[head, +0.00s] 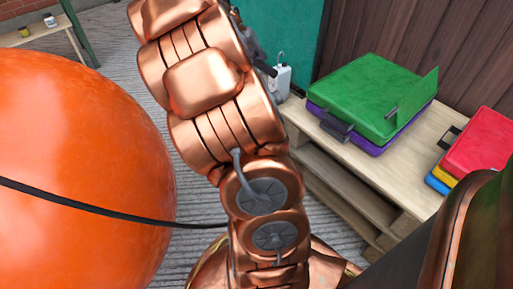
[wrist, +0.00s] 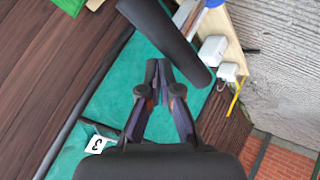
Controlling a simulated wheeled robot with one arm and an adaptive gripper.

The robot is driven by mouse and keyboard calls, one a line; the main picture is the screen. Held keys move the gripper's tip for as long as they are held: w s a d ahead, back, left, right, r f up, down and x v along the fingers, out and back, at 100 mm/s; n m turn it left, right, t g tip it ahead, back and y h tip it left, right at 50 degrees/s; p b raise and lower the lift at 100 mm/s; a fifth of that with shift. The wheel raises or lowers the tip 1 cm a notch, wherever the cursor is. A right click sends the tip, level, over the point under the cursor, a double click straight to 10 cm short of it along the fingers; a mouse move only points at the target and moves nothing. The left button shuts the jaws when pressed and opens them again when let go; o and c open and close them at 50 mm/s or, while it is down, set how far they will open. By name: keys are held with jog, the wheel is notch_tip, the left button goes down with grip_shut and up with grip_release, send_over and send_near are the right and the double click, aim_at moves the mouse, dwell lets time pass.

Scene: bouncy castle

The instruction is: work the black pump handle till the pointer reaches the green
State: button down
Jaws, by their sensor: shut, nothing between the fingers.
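A thick black bar (wrist: 166,38), which looks like the pump handle, runs slantwise across the top of the wrist view. My gripper (wrist: 159,78) is shut and empty, with its fingertips just below the bar in that picture; I cannot tell whether they touch it. In the head view my copper arm covers the middle and hides most of the gripper and the handle. The gauge, its pointer and the green zone are not recognisable in either view.
A large orange ball (head: 75,165) fills the left, with a black cable across it. A wooden bench (head: 335,172) at right bears a green case (head: 370,95) and a red case (head: 482,140).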

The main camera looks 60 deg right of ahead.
aim_at(259, 64)
jog(key=shift+f+b, duration=0.95)
jog(key=shift+f, duration=0.8)
dwell(1.6)
